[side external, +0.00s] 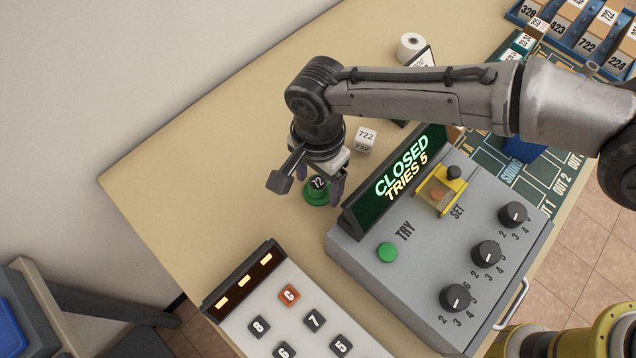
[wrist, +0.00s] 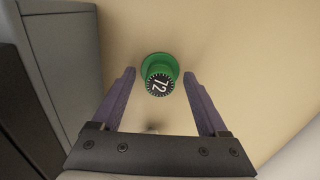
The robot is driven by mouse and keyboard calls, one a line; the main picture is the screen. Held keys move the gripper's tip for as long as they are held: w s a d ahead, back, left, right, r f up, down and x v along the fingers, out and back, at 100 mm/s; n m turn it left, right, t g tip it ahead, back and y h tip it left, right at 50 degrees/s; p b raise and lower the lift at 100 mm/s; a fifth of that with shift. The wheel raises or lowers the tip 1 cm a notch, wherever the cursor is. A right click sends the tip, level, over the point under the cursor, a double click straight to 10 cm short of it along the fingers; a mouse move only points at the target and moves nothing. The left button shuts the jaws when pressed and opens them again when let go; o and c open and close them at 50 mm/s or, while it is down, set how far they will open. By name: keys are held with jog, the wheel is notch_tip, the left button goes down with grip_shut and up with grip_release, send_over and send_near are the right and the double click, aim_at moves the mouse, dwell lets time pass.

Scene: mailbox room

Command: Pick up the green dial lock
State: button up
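The green dial lock (side external: 318,193) stands on the tan table just left of the grey console. It has a wide green base and a black top marked 72. The lock also shows in the wrist view (wrist: 159,78), between and slightly beyond the fingertips. My gripper (side external: 321,187) is over the lock, with its fingers pointing down on either side of it. In the wrist view, the two purple fingers (wrist: 159,75) are spread wide, with a clear gap between each finger and the lock. Nothing is held.
The grey console (side external: 410,235) with a CLOSED TRIES 5 display stands close right of the lock. A keypad (side external: 290,325) lies in front. A white 722 cube (side external: 366,139) and a paper roll (side external: 410,46) sit behind. The table left of the lock is clear.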

grip_shut()
jog(key=shift+r, duration=0.1)
